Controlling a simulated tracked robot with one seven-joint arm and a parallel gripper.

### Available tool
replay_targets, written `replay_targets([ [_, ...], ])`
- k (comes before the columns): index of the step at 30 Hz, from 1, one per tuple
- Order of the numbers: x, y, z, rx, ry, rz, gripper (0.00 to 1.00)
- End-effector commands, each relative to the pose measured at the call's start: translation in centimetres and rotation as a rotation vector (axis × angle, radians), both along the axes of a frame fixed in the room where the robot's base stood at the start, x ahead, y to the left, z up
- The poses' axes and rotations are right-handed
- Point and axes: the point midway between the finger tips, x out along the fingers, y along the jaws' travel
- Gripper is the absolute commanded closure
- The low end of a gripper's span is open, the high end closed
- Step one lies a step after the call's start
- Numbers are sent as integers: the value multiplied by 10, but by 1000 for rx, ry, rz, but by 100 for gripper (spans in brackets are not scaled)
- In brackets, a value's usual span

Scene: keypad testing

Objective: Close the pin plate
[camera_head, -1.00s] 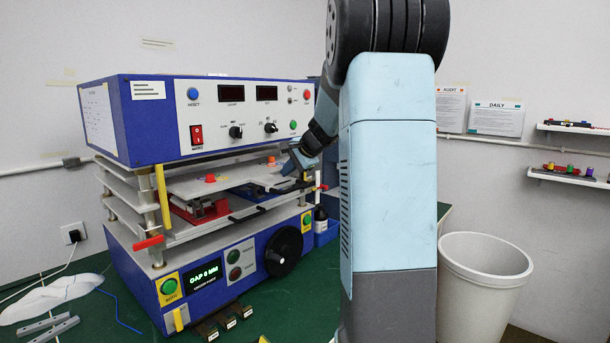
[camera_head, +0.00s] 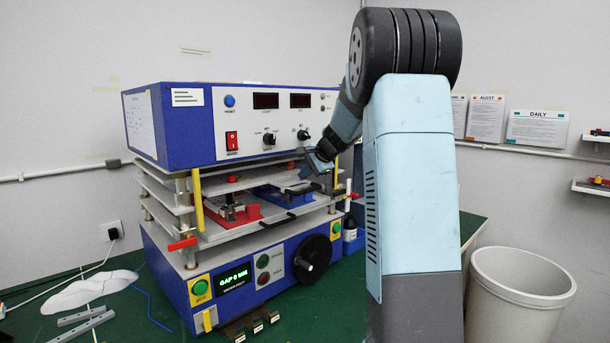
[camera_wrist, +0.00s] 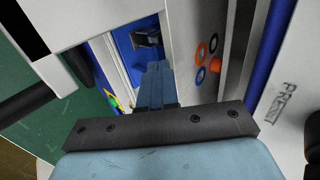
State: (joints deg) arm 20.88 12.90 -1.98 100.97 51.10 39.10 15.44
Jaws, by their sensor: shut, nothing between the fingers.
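The pin plate, which I take to be the light grey plate (camera_head: 250,181) with red-orange knobs, sits between the levels of the blue test machine (camera_head: 190,125). A gap shows below its front edge, above a red fixture (camera_head: 240,214) and a blue fixture (camera_head: 282,197). My gripper (camera_head: 310,170) is at the plate's right front part, shut and empty. In the wrist view the closed fingers (camera_wrist: 155,84) point in beside a pale plate surface (camera_wrist: 192,48) with orange and blue rings. I cannot tell whether they touch it.
A black handwheel (camera_head: 312,258) and a yellow upright bar (camera_head: 198,200) are on the front.

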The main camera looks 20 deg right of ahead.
Motion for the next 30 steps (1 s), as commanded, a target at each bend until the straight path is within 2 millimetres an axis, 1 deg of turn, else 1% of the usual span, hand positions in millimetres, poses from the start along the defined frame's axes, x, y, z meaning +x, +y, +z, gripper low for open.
replay_targets([
  [7,-25,-10,-1,1,1,0,100],
  [12,-48,-19,24,-1,-3,1,100],
  [18,-73,-25,48,0,-1,4,100],
  [22,-84,-28,59,-2,-1,6,100],
  [28,-95,-29,68,0,-1,6,100],
  [30,-105,-26,71,4,-4,4,100],
])
